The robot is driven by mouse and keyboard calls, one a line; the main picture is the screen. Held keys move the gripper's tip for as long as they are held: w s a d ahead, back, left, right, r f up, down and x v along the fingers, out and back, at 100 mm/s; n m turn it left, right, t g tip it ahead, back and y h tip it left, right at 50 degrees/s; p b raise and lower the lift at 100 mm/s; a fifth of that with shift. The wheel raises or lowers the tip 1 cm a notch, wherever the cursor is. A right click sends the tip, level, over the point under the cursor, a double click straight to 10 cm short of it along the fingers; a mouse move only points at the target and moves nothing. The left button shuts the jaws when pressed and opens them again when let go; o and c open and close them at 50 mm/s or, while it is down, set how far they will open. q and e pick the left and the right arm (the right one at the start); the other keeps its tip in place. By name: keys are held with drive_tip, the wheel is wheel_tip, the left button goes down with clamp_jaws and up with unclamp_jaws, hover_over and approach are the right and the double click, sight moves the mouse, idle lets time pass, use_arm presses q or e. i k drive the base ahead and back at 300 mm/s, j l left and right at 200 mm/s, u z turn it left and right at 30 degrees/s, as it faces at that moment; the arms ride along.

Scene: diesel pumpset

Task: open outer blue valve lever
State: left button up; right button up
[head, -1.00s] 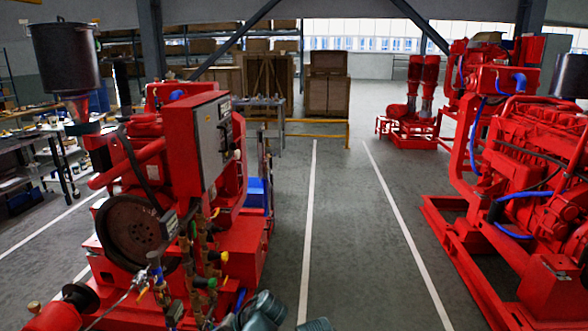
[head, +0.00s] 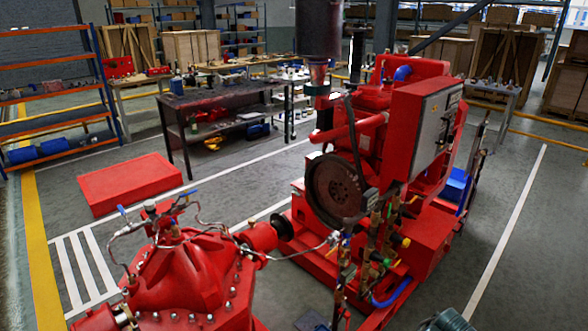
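The red pump (head: 190,275) stands at the lower left of the head view, with thin metal pipes on its top. A small blue lever (head: 122,211) sits at the left end of these pipes. Another small blue lever (head: 188,193) sits at their right end. Both are small in the picture, and I cannot tell whether either is open or closed. A group of brass valves (head: 385,235) stands in front of the red engine (head: 360,140). Neither of my grippers is in view.
A red control cabinet (head: 425,115) sits on the engine. A low red block (head: 130,184) lies on the floor. A dark workbench (head: 215,105) stands behind. A grey-green object (head: 450,320) shows at the bottom edge.

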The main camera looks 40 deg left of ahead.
sight(122, 211)
drive_tip(key=u, duration=1.7)
